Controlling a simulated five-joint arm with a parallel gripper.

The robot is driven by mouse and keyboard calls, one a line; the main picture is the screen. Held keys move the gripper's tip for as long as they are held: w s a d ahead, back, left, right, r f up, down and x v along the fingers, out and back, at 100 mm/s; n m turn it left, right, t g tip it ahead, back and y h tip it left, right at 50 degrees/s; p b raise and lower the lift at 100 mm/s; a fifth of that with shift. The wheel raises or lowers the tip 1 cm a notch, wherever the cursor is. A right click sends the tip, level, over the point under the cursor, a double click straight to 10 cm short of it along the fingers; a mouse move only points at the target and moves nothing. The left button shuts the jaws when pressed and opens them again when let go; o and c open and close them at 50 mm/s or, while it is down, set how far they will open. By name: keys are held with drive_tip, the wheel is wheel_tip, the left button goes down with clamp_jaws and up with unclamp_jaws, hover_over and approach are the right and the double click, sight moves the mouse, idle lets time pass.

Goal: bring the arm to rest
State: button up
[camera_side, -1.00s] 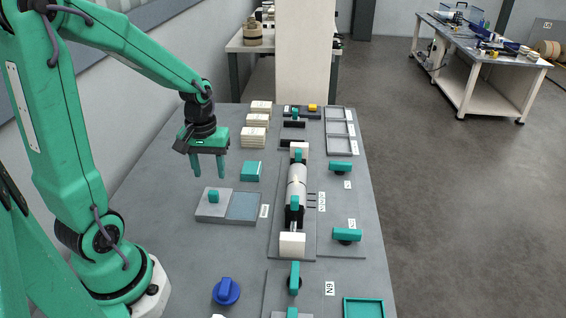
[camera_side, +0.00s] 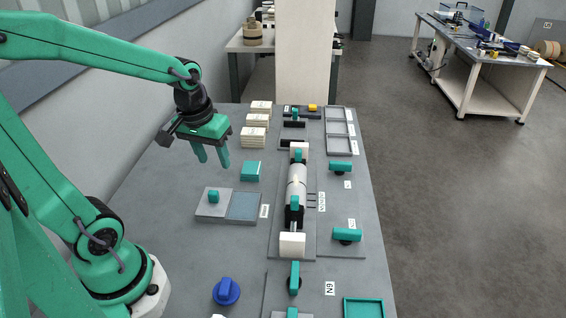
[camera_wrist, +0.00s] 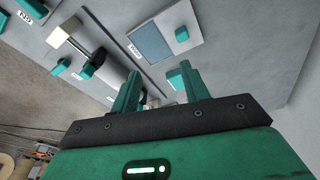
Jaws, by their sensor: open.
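My gripper (camera_side: 212,157) hangs in the air above the left part of the grey table, with its two green fingers apart and nothing between them. It also shows in the wrist view (camera_wrist: 162,85), where both fingers stand clear of everything. Beyond the fingertips are a teal block (camera_side: 251,171) and a grey two-part plate (camera_side: 212,206) with a small teal knob. The plate also shows in the wrist view (camera_wrist: 150,42). My gripper touches none of these.
A roller unit (camera_side: 297,188) with white end blocks runs along the table's middle. Stacks of pale blocks (camera_side: 255,136) and a grey tray (camera_side: 340,130) sit at the back. A blue knob (camera_side: 226,291) and a teal frame (camera_side: 363,308) are in front. The left table area is bare.

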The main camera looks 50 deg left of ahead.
drive_tip(key=s+d+r+m+t, duration=0.3)
drive_tip(key=s+d+r+m, duration=0.2)
drive_tip(key=d+r, duration=0.1)
drive_tip(key=shift+d+r+h, duration=0.3)
drive_tip(key=shift+r, duration=0.3)
